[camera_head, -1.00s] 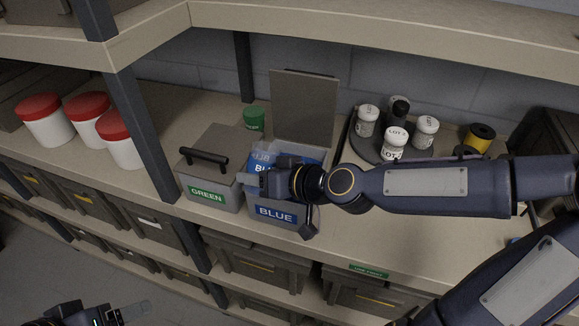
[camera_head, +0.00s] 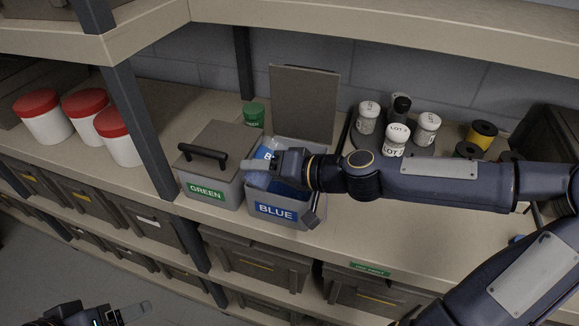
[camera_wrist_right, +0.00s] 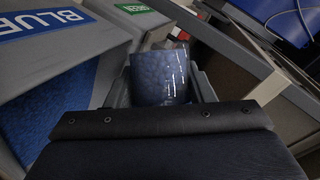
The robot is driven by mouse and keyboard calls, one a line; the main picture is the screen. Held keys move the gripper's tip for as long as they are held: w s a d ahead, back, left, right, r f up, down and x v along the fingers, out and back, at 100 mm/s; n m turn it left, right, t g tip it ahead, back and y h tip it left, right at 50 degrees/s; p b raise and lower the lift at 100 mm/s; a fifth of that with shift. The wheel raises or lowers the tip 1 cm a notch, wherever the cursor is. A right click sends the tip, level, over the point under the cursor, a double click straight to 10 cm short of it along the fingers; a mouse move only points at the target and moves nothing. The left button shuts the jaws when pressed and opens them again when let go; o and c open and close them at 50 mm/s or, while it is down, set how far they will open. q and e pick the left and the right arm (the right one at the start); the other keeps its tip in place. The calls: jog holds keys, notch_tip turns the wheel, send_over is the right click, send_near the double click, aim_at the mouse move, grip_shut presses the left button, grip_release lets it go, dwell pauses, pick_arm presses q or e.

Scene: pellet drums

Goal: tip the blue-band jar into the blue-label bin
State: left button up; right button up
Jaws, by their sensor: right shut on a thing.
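The blue-label bin (camera_head: 262,212) stands on the shelf, its lid (camera_head: 304,103) raised behind it. Blue pellets (camera_head: 290,190) show inside; the right wrist view also shows a blue mass in the bin (camera_wrist_right: 48,112). My right gripper (camera_head: 272,168) is shut on the blue-band jar (camera_head: 264,152), which is tilted over the bin's left part, beside the green bin. In the right wrist view the clear jar (camera_wrist_right: 158,76) looks bluish between the fingers; its mouth is hidden. My left gripper (camera_head: 108,316) is at the bottom left, partly cut off; its opening is unclear.
The closed green-label bin (camera_head: 222,168) with a black handle adjoins on the left. A green-lidded jar (camera_head: 254,114) stands behind. Several white lot jars (camera_head: 397,140) stand on a dark tray to the right. Red-lidded jars (camera_head: 45,118) are left of the shelf post (camera_head: 140,130).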

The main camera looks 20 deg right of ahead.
jog(key=shift+r+m+y+p, duration=0.3)
jog(key=shift+r+m+y, duration=0.2)
jog(key=shift+r+m, duration=0.1)
dwell(0.5)
jog(key=shift+f+m+g+y+b, duration=0.3)
jog(key=shift+m+b, duration=0.15)
jog(key=shift+m, duration=0.15)
dwell(0.6)
jog(key=shift+w+d+r+m+y+p, duration=0.4)
jog(key=shift+d+r+m+p, duration=0.15)
jog(key=shift+m+p, duration=0.15)
dwell(0.6)
jog(key=shift+d+f+m+y+b, duration=0.1)
jog(key=shift+f+m+y+b, duration=0.15)
jog(key=shift+m+y+b, duration=0.25)
dwell(0.8)
jog(key=shift+w+d+r+m+p, duration=0.1)
jog(key=shift+r+m+p, duration=0.25)
jog(key=shift+m, duration=0.25)
dwell(0.4)
jog(key=shift+f, duration=0.1)
